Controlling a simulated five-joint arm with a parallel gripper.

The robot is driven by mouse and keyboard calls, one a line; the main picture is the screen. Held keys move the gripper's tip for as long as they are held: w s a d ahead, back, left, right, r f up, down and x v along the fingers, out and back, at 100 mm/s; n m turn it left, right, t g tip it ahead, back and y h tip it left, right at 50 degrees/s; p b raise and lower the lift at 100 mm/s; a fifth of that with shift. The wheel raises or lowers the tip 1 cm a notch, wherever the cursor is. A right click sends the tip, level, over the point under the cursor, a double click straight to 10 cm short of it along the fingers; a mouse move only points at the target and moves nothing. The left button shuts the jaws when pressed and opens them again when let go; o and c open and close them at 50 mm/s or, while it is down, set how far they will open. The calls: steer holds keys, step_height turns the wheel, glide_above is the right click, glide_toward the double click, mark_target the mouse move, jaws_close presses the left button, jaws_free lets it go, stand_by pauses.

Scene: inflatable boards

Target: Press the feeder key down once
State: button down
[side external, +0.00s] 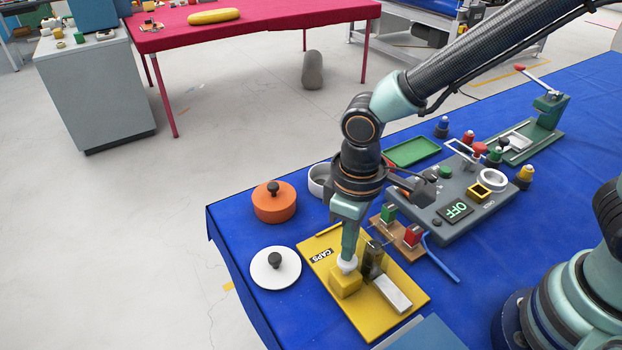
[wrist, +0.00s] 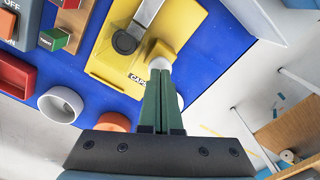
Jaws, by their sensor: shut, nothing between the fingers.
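The yellow feeder board (side external: 318,245), marked CAPS, lies on the blue table. A yellow block (side external: 345,285) stands on it with a round white key (side external: 347,265) on top. My gripper (side external: 349,254) points down, shut and empty, with its tips at the white key; they appear to touch it. I cannot tell how far the key is pressed. A dark see-through tube (side external: 374,258) and a silver chute (side external: 392,293) stand right beside the block. In the wrist view, my fingertips (wrist: 162,74) cover part of the white key (wrist: 157,63), with the yellow block (wrist: 160,49) behind.
A small brown board (side external: 400,238) with green and red blocks sits close behind right. A grey panel (side external: 450,222) reading OFF stands beyond. An orange lidded pot (side external: 273,205) and white lid (side external: 275,270) lie to the left. The table's left edge is near.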

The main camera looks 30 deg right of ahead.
steer(key=shift+f, duration=1.65)
stand_by(0.7)
steer(key=shift+r, duration=4.55)
steer(key=d+r+m+t, duration=0.2)
steer(key=d+r+m, duration=0.1)
steer(key=d, duration=0.7)
steer(key=w+d+r+m+t, duration=0.1)
steer(key=d+r+m+t, duration=0.2)
steer(key=d+r, duration=0.3)
steer(key=d, duration=0.4)
steer(key=shift+d+r+t, duration=0.2)
steer(key=shift+d+t, duration=0.1)
steer(key=shift+d, duration=0.1)
